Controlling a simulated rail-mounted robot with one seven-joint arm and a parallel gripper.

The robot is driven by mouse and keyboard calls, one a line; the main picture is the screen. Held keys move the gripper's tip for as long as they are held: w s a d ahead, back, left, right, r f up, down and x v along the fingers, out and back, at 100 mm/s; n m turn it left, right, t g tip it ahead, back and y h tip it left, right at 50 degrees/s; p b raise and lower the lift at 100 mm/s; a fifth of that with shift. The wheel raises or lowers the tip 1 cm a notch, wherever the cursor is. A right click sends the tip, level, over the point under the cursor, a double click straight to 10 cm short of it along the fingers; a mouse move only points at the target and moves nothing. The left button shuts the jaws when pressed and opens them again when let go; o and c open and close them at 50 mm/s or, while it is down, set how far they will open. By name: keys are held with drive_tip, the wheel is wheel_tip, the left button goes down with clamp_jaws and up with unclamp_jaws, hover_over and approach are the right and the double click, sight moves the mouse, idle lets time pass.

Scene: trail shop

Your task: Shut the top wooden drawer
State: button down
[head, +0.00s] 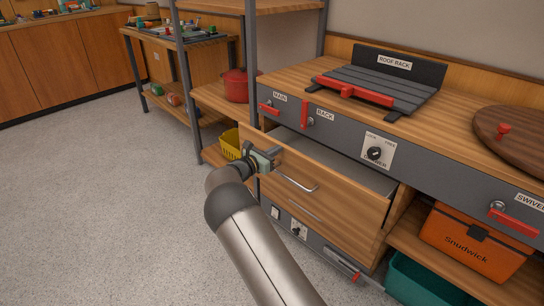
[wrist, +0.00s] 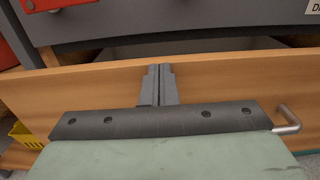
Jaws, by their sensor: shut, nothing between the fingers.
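The top wooden drawer (head: 345,197) stands partly open below the grey panel, and its grey inside shows behind the front. Its metal bar handle (head: 298,186) is on the front; the handle also shows at the right of the wrist view (wrist: 288,120). My gripper (head: 276,154) is at the left part of the drawer front, left of the handle. In the wrist view my gripper's fingers (wrist: 160,72) are together and empty, in front of the drawer's wooden front (wrist: 235,82) near its top edge. I cannot tell whether the tips touch the wood.
A panel with red levers (head: 307,108) and a dial (head: 375,153) runs above the drawer. A yellow basket (head: 230,143) is left of it. An orange box (head: 474,240) and a teal bin (head: 420,280) are at the right. The floor (head: 95,200) at left is clear.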

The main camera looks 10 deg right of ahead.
sight(284, 145)
drive_tip(key=x, duration=0.7)
drive_tip(key=shift+w, duration=0.1)
